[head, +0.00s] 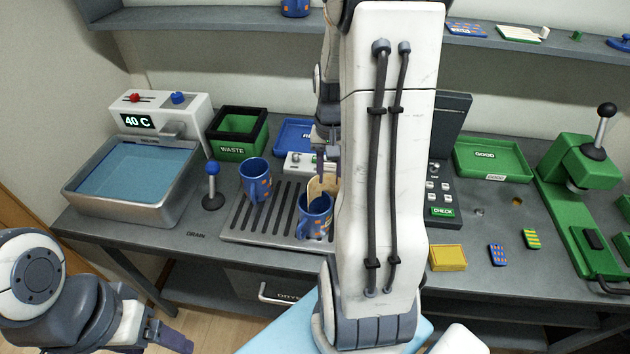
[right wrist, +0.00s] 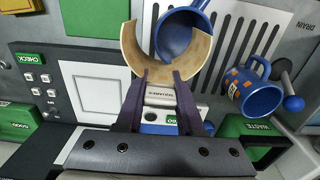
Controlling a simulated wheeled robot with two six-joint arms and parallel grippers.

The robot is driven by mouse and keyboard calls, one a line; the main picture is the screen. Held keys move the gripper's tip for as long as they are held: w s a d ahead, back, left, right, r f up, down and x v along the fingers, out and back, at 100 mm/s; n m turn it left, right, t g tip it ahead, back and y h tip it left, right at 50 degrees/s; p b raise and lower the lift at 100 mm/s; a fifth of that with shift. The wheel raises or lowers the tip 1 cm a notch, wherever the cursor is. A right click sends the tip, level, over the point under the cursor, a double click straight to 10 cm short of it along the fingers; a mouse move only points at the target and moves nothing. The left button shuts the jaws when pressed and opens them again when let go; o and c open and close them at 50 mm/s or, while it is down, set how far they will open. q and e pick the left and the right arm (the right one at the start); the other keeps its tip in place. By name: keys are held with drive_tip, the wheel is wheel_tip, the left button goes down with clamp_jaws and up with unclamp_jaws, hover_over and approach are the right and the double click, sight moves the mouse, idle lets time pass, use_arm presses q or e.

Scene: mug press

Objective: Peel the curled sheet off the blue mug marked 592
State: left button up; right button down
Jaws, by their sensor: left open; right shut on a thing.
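A tan curled sheet (head: 316,188) stands at the back of a blue mug (head: 312,226) with orange patches on the drain rack. In the right wrist view the sheet (right wrist: 131,49) curves around part of this mug (right wrist: 174,38), with a gap on one side; I cannot tell whether they touch elsewhere. My right gripper (right wrist: 160,84) is shut on the sheet's edge. A second blue mug (head: 254,181) with orange patches stands upright behind and left, also in the right wrist view (right wrist: 258,96). My left gripper (head: 172,338) is open and empty, low at the front left.
The slotted drain rack (head: 238,226) holds both mugs. A water basin (head: 135,178), a blue-knobbed lever (head: 212,184) and the green WASTE bin (head: 233,148) are left and behind. A control panel (head: 440,190) and green GOOD tray (head: 490,160) are right. My right arm hides the middle.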

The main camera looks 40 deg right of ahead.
drive_tip(key=s+d+r+p, duration=0.1)
drive_tip(key=s+d+r, duration=0.2)
drive_tip(key=s+r, duration=0.3)
drive_tip(key=shift+s+r, duration=0.2)
drive_tip(key=shift+s, duration=0.1)
